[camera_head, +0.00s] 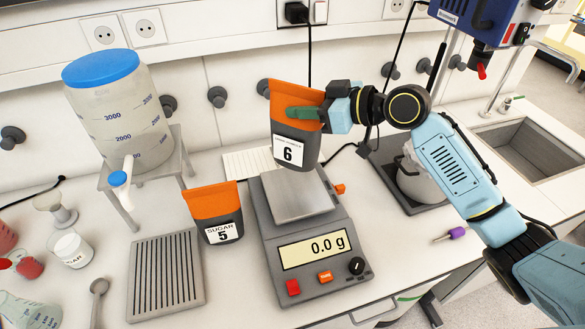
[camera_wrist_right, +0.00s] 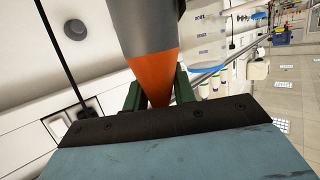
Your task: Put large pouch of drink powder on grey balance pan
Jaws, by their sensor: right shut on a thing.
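A large orange and dark grey pouch (camera_head: 293,140) with a white label marked 6 hangs upright over the balance. Its small label text is too fine to read. My right gripper (camera_head: 304,113) is shut on its orange top part, coming from the right. The wrist view shows the same pouch (camera_wrist_right: 150,45) between the green fingers. The grey balance pan (camera_head: 298,204) is below it and looks empty. The pouch's bottom overlaps the pan's far part in the picture; the balance display reads 0.0 g. My left gripper is not in view.
A smaller orange and grey pouch (camera_head: 213,213) labelled SUGAR 5 stands left of the balance (camera_head: 312,250). A slotted grey tray (camera_head: 165,276) lies further left. A blue-lidded tank (camera_head: 120,110) stands on a stand behind. A pot (camera_head: 414,180) is at the right, near the sink (camera_head: 535,150).

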